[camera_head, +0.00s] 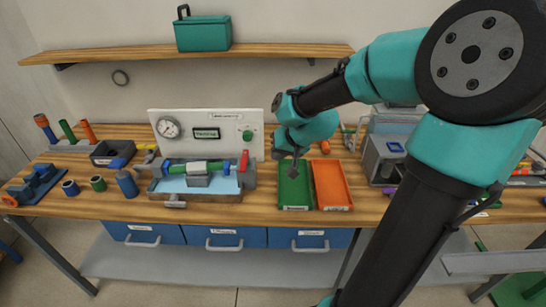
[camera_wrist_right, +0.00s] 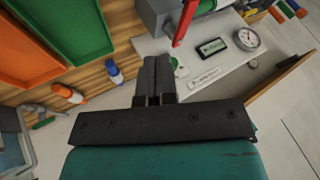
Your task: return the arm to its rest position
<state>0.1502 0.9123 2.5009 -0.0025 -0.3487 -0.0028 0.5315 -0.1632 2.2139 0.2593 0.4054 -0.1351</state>
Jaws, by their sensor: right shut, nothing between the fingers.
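My right arm, teal and black, reaches in from the right of the head view and bends over the bench. Its gripper (camera_head: 293,172) hangs over the green tray (camera_head: 293,201), right of the skid. In the right wrist view the two dark fingers of this gripper (camera_wrist_right: 157,62) are together with nothing between them. They point toward the white panel with the gauge. I cannot tell the exact height of the fingertips above the bench. My left gripper is not in either view.
The skid's white panel (camera_head: 207,117) has a gauge (camera_head: 168,127); a red lever (camera_head: 244,161) stands at its right side. An orange tray (camera_head: 331,187) lies beside the green one. A shelf (camera_head: 120,53) with a teal box (camera_head: 203,34) runs above. Bare bench shows along the front edge.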

